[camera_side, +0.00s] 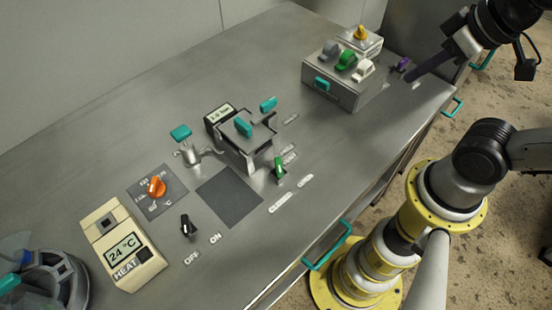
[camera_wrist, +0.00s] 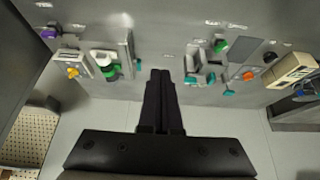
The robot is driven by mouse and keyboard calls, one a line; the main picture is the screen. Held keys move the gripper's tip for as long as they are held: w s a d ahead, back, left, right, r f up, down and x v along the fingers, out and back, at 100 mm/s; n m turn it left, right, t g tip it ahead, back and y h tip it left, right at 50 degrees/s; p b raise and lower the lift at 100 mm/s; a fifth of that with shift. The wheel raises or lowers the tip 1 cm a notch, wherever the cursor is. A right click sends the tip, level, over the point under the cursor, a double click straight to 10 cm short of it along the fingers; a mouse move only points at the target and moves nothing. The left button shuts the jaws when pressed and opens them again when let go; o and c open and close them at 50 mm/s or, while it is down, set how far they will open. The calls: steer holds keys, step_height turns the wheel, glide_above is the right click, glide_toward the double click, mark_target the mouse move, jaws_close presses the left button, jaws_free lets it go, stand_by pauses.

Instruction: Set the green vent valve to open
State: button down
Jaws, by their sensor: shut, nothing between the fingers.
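A small green lever valve (camera_side: 279,168) stands on the steel bench near its front, between small white label plates. The lever looks roughly upright; the label text is too small to read surely. It also shows as a green handle in the wrist view (camera_wrist: 221,45). A second green knob (camera_side: 346,60) sits on a grey box, between a grey and a white knob; it shows in the wrist view (camera_wrist: 109,72). I cannot tell from labels which is the vent valve. My gripper (camera_side: 410,80) is shut and empty, above the right end of the bench, apart from both green handles.
A small purple knob (camera_side: 403,63) is close to my gripper. A teal-handled clamp device (camera_side: 243,135) stands behind the green lever. An orange dial (camera_side: 156,187), black switch (camera_side: 187,226) and beige heater display (camera_side: 124,250) lie left.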

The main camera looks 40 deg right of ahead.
stand_by(0.4)
steer(key=c, duration=1.2)
jaws_free()
steer(key=shift+o, duration=1.2)
steer(key=shift+m, duration=0.5)
steer(key=shift+o, duration=0.7)
steer(key=m, duration=0.1)
steer(key=w+r+m, duration=0.1)
steer(key=shift+w+r+m, duration=0.1)
steer(key=shift+r+m, duration=0.2)
steer(key=m+g, duration=0.3)
steer(key=g, duration=0.3)
glide_above(279, 164)
step_height(279, 164, down, 11)
step_height(279, 164, down, 13)
steer(key=shift+f, duration=0.1)
